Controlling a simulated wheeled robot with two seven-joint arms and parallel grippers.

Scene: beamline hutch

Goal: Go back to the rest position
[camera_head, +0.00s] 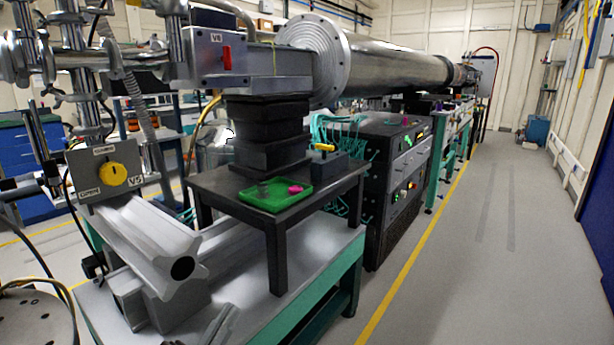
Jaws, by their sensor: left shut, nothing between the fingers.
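My left gripper (218,325) shows only in part at the bottom edge, left of centre, as grey finger shapes in front of the grey bench. It is shut with nothing between the fingers. The rest of it is cut off by the frame. My right gripper is not in view.
A small black table (277,213) on the bench holds a green tray (262,206) with a pink item (295,189). A panel with a yellow knob (113,174) stands at left. A steel beam pipe (385,65) runs to the back. The floor at right (490,260) is clear.

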